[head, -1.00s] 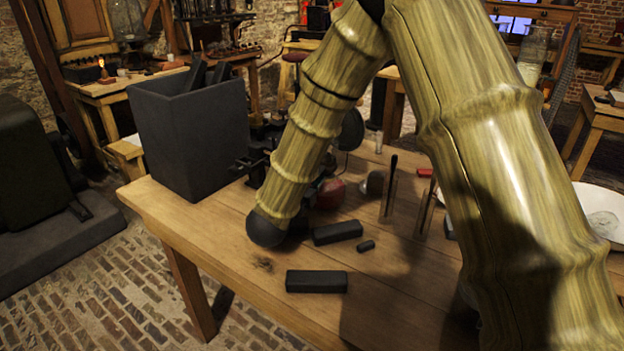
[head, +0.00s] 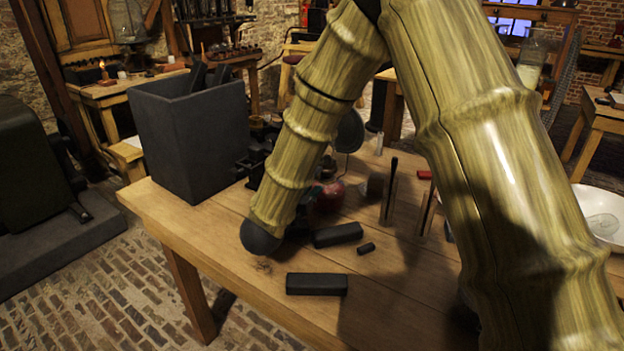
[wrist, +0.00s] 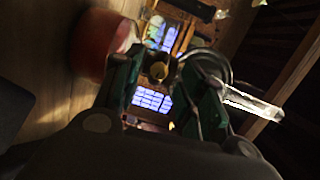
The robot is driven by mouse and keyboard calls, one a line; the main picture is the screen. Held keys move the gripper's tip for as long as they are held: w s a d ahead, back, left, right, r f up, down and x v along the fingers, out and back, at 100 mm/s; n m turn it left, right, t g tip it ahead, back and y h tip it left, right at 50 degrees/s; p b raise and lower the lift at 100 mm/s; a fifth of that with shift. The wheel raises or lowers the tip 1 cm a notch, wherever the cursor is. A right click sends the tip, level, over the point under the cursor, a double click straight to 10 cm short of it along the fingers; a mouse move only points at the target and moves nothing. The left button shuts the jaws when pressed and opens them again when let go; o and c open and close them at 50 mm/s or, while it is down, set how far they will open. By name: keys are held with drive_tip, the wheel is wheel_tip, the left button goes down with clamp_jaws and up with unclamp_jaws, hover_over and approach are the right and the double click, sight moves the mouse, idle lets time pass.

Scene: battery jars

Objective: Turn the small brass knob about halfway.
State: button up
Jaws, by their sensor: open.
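A small brass-coloured round piece (wrist: 158,72), which looks like the knob, shows in the wrist view between the fingertips of my gripper (wrist: 164,80). The green fingers are spread, one on each side of it, and the gripper is open. Whether either finger touches the piece cannot be told. In the head view my arm hides the gripper and the knob.
A red rounded object (wrist: 97,43) is close to the left finger; it also shows in the head view (head: 330,196). A round disc (head: 350,131) stands behind my arm. Black blocks (head: 317,284) lie on the wooden table (head: 225,235). A dark open box (head: 190,140) stands at left.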

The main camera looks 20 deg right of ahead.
drive_tip(key=v, duration=1)
